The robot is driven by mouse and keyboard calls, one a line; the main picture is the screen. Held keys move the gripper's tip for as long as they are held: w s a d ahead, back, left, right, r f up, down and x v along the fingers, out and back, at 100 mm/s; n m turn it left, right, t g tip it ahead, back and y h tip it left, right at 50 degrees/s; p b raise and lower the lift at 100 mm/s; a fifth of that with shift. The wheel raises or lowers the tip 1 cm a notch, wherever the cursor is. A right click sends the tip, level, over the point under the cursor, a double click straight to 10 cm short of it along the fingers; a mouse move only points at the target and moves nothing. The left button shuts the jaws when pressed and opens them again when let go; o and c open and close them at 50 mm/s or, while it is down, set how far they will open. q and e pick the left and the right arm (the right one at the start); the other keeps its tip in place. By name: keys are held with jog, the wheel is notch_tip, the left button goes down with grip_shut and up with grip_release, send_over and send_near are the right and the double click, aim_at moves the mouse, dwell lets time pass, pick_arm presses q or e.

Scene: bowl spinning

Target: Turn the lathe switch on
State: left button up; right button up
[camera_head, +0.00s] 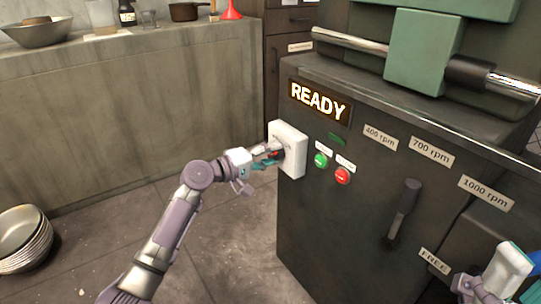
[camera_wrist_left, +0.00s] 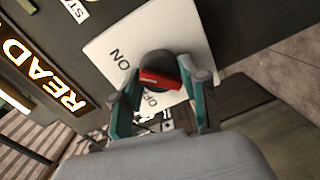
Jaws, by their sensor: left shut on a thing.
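The lathe switch is a white box (camera_head: 292,142) on the left edge of the dark lathe cabinet. In the left wrist view its white plate (camera_wrist_left: 185,28) carries ON and OFF labels, and a round dark knob with a red bar (camera_wrist_left: 160,79) sits between them. My left gripper (camera_head: 274,154) is at the switch face, shut on the knob, with one teal finger on each side of the red bar. The OFF label is partly hidden. A lit display (camera_head: 318,102) reads READY. My right gripper (camera_head: 512,275) is partly in view at the bottom right; its fingers are not clear.
Green (camera_head: 321,160) and red (camera_head: 342,175) buttons sit right of the switch. A dark speed lever (camera_head: 403,210) stands among rpm and FREE labels. Stacked bowls (camera_head: 24,240) lie at the far left. A counter (camera_head: 130,110) runs behind; the floor between is clear.

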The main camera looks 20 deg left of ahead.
pick_arm(q)
jog(key=o, duration=1.1)
jog(key=shift+o, duration=0.2)
jog(key=v, duration=1.2)
